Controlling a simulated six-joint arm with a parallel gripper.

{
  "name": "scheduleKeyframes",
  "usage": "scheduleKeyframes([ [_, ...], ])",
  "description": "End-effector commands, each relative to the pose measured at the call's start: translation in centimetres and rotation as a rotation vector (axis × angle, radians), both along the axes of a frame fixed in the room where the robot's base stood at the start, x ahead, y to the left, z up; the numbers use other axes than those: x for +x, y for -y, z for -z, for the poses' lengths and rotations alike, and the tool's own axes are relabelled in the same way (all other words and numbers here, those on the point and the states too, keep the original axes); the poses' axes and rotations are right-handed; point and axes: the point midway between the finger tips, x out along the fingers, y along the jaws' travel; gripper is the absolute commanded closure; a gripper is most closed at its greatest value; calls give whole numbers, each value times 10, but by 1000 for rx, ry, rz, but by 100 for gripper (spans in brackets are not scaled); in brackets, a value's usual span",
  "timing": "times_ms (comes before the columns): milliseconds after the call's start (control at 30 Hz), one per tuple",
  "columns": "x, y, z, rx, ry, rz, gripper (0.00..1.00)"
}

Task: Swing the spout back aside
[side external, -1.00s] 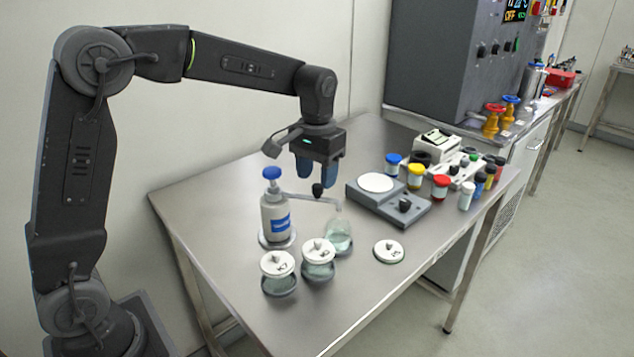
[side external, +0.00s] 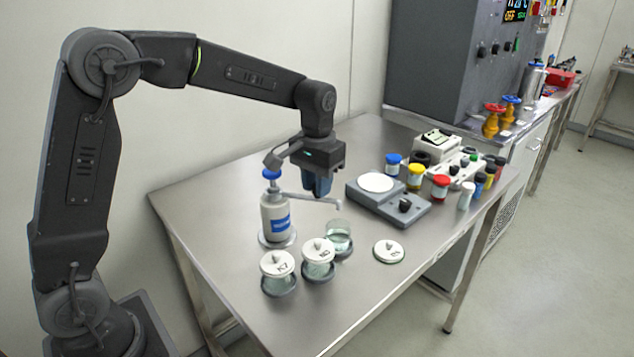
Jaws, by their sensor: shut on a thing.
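A grey bottle (side external: 275,218) with a blue cap (side external: 271,174) and a blue-and-white label stands upright on a round base (side external: 264,241). Its thin grey spout (side external: 329,201) reaches out to the right, with its tip above and close to an open glass jar (side external: 338,238) holding some liquid. My gripper (side external: 318,192) is over the middle of the spout, its blue fingers closed together around the spout's dark knob, which they hide.
Two jars with white lids, one marked K7 (side external: 278,263) and another (side external: 318,250), stand in front of the bottle. A loose lid (side external: 389,251) lies to the right. A scale (side external: 388,203) and coloured-cap containers (side external: 440,187) stand farther right. The table behind the bottle is clear.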

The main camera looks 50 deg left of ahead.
Motion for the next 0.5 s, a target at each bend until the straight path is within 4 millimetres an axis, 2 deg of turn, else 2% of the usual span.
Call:
scheduleKeyframes([
  [100,0,0,0,0,0,0,100],
  [500,-2,1,0,1,0,22,100],
])
